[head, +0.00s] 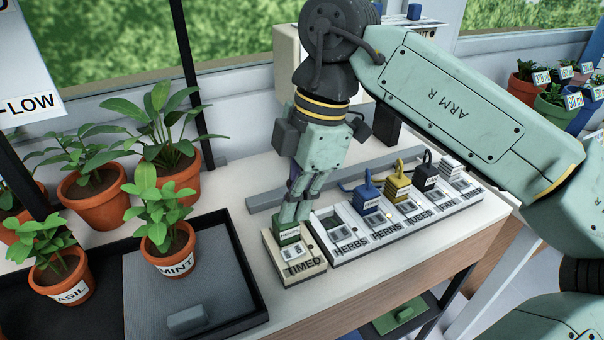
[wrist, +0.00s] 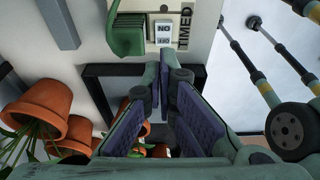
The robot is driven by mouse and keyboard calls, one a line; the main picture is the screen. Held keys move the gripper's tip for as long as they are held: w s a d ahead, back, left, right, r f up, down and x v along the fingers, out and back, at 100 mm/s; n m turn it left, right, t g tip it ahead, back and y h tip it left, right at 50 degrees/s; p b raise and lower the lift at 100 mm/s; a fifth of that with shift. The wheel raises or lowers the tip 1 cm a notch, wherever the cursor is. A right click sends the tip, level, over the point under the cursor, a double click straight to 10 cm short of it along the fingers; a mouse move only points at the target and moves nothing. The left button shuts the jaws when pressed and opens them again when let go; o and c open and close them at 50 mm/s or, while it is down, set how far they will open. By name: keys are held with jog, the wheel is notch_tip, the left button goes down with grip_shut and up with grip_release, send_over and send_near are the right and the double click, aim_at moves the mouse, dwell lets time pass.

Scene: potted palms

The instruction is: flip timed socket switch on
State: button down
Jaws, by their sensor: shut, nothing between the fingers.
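The timed socket (head: 306,268) is a pale block at the left end of the row, lettered TIMED. It also shows at the top of the wrist view (wrist: 187,8). Its white switch (head: 293,252) sits between the lettering and a green plug (head: 287,231). In the wrist view the switch (wrist: 163,33) shows ON and OFF markings upside down, beside the green plug (wrist: 126,34); I cannot tell which way it is set. My gripper (head: 291,215) points down over the plug end. In the wrist view its fingertips (wrist: 158,66) are together and empty, just below the switch; contact is unclear.
A strip of sockets lettered HERBS, FERNS and TUBES (head: 385,222) adjoins on the right, with blue (head: 367,195) and yellow (head: 398,184) plugs standing up. A black tray (head: 232,258) and potted plants, including MINT (head: 168,255), stand left. Bare bench lies in front.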

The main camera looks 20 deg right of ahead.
aim_at(290, 250)
jog(key=x, duration=0.2)
jog(key=d+x, duration=0.1)
jog(key=x, duration=0.3)
jog(key=shift+d+f+p, duration=0.2)
jog(key=shift+f+p, duration=0.1)
jog(key=shift+p, duration=0.1)
